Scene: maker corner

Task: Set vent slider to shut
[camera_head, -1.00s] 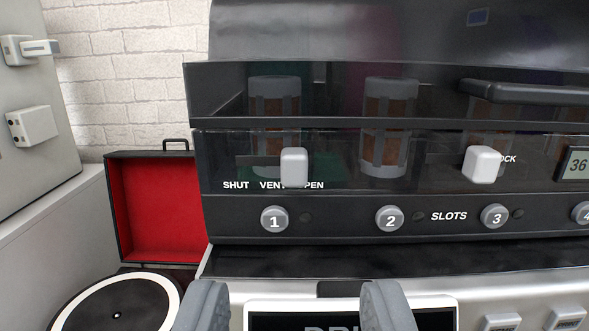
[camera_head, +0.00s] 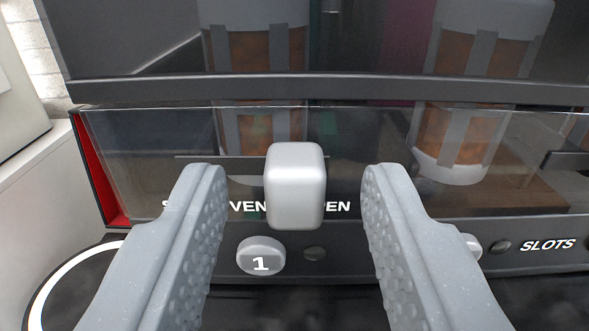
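The vent slider knob (camera_head: 296,187) is a pale grey rounded block on the front panel of a black machine. It covers part of the lettering between VENT and OPEN, so it sits right of the SHUT label, which my left finger mostly hides. My gripper (camera_head: 292,185) is open. Its two grey textured fingers stand left and right of the knob in the picture, with a visible gap on each side. How far the fingertips are from the panel is hard to tell.
Round button 1 (camera_head: 261,257) sits just below the knob. Another button is mostly hidden behind my right finger, beside the SLOTS lettering. Behind the clear window (camera_head: 350,150) stand orange-brown canisters (camera_head: 460,120). A red-lined case (camera_head: 97,175) shows at the left.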

